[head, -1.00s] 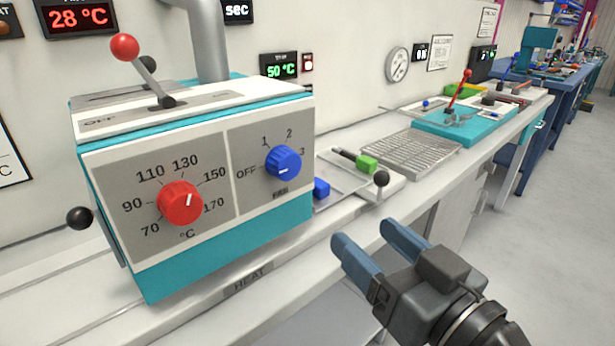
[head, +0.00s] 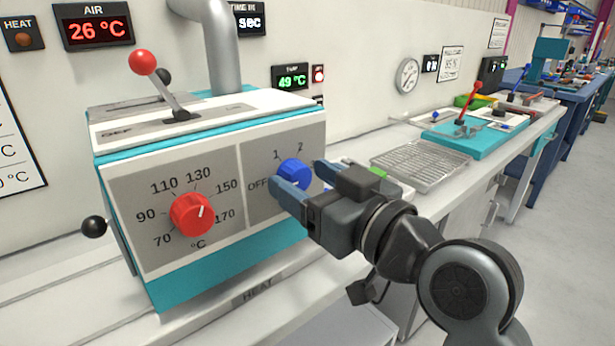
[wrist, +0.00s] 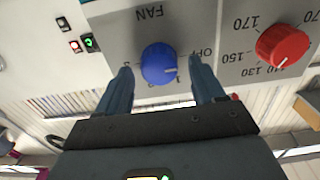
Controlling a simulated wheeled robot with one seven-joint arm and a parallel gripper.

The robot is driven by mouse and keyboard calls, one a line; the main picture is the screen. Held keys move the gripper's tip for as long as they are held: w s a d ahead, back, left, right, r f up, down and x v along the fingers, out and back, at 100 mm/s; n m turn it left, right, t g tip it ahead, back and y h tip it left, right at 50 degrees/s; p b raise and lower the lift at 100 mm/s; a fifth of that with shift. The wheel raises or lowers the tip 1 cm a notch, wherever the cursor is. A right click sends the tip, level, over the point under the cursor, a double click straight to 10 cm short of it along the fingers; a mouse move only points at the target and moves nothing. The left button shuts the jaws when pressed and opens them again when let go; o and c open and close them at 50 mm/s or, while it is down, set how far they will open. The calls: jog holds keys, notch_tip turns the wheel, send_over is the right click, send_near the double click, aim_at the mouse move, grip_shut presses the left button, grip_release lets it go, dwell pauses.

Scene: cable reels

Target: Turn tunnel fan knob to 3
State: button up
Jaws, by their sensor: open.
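The tunnel fan knob (head: 293,174) is a blue dial on the grey front panel of the white and teal box, with OFF, 1 and 2 readable around it in the head view. My gripper (head: 300,188) is in front of this knob, and its fingers partly cover the knob and the spot for 3. In the wrist view the knob (wrist: 159,64) sits between the two open fingers (wrist: 163,80), apart from both, with its white pointer mark toward OFF. The fingers are blue-grey, with nothing held.
A red temperature knob (head: 192,214) is to the left on the same panel. A red-tipped lever (head: 142,62) rises from the box top, and a black ball handle (head: 94,227) sticks out at its left. A wire rack (head: 420,165) lies on the bench to the right.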

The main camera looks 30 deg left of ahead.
jog(key=shift+w+a, duration=0.1)
jog(key=shift+a, duration=0.05)
jog(key=shift+c, duration=0.2)
jog(key=c, duration=1)
